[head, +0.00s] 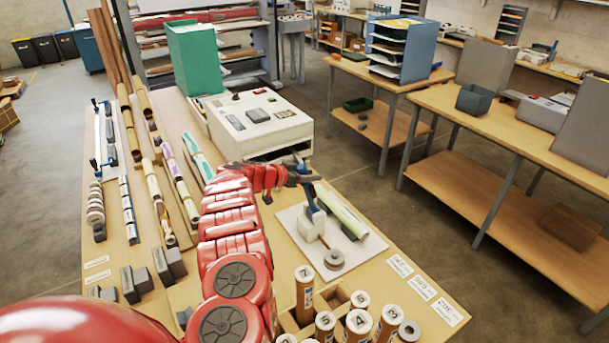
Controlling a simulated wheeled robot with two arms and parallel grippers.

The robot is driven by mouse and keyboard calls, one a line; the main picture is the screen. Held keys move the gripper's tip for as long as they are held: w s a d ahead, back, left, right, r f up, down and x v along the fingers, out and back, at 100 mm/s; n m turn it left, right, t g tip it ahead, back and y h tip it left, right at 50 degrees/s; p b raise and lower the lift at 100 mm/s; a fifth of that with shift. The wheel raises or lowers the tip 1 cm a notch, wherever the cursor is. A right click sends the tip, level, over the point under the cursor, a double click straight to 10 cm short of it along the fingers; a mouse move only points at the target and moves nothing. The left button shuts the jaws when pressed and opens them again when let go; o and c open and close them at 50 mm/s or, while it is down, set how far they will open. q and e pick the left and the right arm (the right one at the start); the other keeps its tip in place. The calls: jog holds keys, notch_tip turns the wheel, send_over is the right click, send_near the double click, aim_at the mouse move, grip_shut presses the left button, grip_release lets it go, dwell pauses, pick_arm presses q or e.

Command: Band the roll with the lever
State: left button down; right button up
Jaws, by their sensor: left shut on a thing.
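A banding tool with a blue lever (309,201) and a pale block (311,224) stands on a white plate (287,219) near the middle of the table. A pale roll with a green stripe (342,208) lies on the plate to the right of the lever. My left gripper (306,176) comes in from the left over the plate. It is shut on the upper end of the blue lever; the jaws hide that end. A grey ring (334,260) is on the front part of the plate. I cannot tell whether a band is around the roll. My right gripper is out of view.
Numbered brown tubes (304,290) stand in a wooden rack at the front. White labels (423,287) lie at the right edge. A white laminator (258,122) stands behind the plate. Racks of rolls (160,200) fill the left side of the table.

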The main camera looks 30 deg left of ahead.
pick_arm(q)
jog(key=shift+w+d+g+b, duration=0.15)
jog(key=shift+w+g+b, duration=0.15)
jog(key=shift+w+b, duration=0.15)
jog(key=shift+w+d+g+y+b, duration=0.5)
jog(key=shift+w+d+g+b, duration=0.2)
jog(key=shift+w+b, duration=0.4)
jog(key=shift+s+r, duration=0.1)
jog(key=shift+c, duration=2.2)
grip_release()
